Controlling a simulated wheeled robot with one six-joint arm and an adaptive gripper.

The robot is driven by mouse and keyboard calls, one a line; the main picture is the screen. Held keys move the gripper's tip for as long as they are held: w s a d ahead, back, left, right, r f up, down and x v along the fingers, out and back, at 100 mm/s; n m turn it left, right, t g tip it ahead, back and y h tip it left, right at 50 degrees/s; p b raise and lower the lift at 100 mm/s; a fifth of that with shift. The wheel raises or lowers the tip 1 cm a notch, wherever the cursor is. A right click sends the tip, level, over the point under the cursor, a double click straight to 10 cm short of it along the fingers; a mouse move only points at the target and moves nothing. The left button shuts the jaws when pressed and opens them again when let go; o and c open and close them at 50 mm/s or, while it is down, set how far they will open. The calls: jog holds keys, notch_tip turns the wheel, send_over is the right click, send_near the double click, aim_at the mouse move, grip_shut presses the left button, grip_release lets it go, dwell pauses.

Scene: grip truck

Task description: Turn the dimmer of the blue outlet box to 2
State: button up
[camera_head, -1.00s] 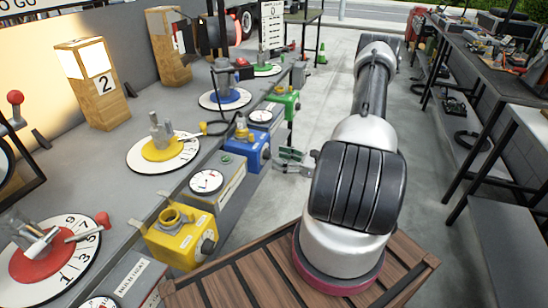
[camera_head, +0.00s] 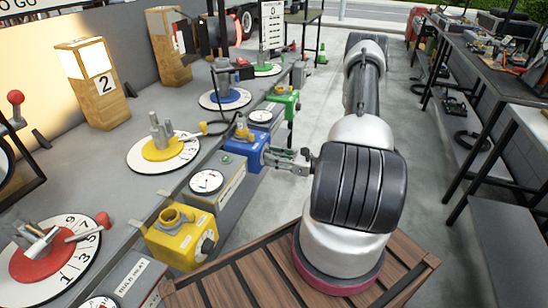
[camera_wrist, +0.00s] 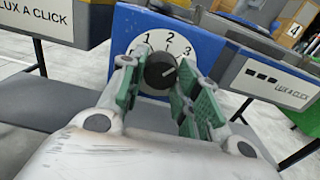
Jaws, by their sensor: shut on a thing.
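The blue outlet box (camera_head: 245,150) stands at the edge of the grey bench in the head view. In the wrist view its blue face (camera_wrist: 205,45) carries a white dial with the numbers 1, 2 and 3 visible. The black dimmer knob (camera_wrist: 160,71) is at the dial's middle. A light mark on the knob points to the upper right, roughly toward the 3. My gripper (camera_wrist: 158,84) is shut on the knob, with green-padded fingers on either side of it. The fingers hide the lower dial. In the head view my gripper (camera_head: 278,158) meets the box's right side.
A yellow outlet box (camera_head: 180,238) stands nearer and a green one (camera_head: 284,100) farther along the bench edge. Round gauges (camera_head: 206,181) sit between them. A wooden block marked 2 (camera_head: 96,85) stands on the bench.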

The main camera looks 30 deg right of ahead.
jog(key=shift+n, duration=3.8)
jog(key=o, duration=1)
jog(key=shift+d, duration=0.1)
jog(key=v, duration=1.2)
